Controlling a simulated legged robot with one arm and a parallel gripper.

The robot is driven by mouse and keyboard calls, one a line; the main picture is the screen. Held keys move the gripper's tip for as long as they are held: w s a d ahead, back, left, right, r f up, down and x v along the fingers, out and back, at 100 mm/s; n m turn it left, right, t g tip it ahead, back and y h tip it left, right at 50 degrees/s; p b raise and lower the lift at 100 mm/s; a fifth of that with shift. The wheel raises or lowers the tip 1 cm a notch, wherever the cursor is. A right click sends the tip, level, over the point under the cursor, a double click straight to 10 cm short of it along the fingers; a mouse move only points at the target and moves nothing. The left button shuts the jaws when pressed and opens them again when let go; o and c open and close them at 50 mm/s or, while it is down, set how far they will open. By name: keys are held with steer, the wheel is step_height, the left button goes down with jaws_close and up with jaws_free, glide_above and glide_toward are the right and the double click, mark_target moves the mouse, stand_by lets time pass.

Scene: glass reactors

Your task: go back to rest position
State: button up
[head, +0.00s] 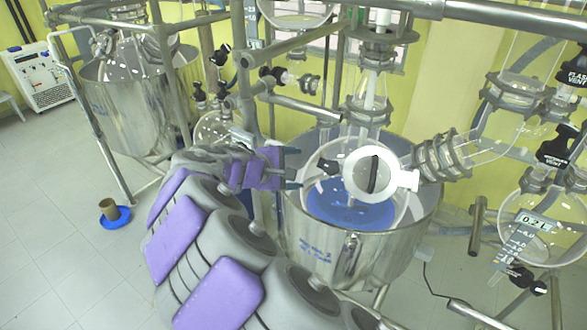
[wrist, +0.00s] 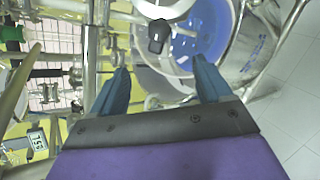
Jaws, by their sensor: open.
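My gripper (head: 291,168) is at the end of my grey and purple arm, in front of the near glass reactor. In the wrist view its two blue fingers (wrist: 158,85) stand apart with nothing between them. The near reactor (head: 352,195) is a glass vessel with blue contents, set in a shiny steel tub (head: 345,248). A white round lid part with a black handle (head: 374,174) sits on top of it. In the head view the gripper tips are just left of this lid part; I cannot tell the exact gap. The blue contents also show in the wrist view (wrist: 195,35).
Steel frame pipes (head: 250,75) and glass valves crowd around the gripper. A second steel tub (head: 130,105) stands at the back left. A white machine (head: 38,78) stands by the wall. A brown cup (head: 109,208) on a blue dish is on the floor. Open tiled floor lies at left.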

steer(key=shift+d, duration=0.1)
steer(key=s+d+f+m+g+y+b, duration=0.1)
steer(key=s+d+f+m+g+b, duration=0.3)
steer(key=s+d, duration=0.55)
steer(key=s+d+f+m+g+y+b, duration=0.2)
steer(key=s+d+f+m+g+b, duration=0.15)
steer(key=s+d+m, duration=0.45)
steer(key=s+a+f+m+y+b, duration=0.1)
steer(key=s+f, duration=0.3)
steer(key=s, duration=0.4)
steer(key=s+a+f+g+y+b, duration=0.1)
steer(key=s+a+f+y+b, duration=0.2)
steer(key=s, duration=0.5)
steer(key=s+a+f+m+g+y+b, duration=0.1)
steer(key=s+a+f+y+b, duration=0.1)
steer(key=s+f, duration=0.4)
steer(key=s+b, duration=0.1)
steer(key=s, duration=0.1)
steer(key=shift+s+m, duration=0.3)
steer(key=shift+s, duration=0.05)
steer(key=shift+f, duration=0.1)
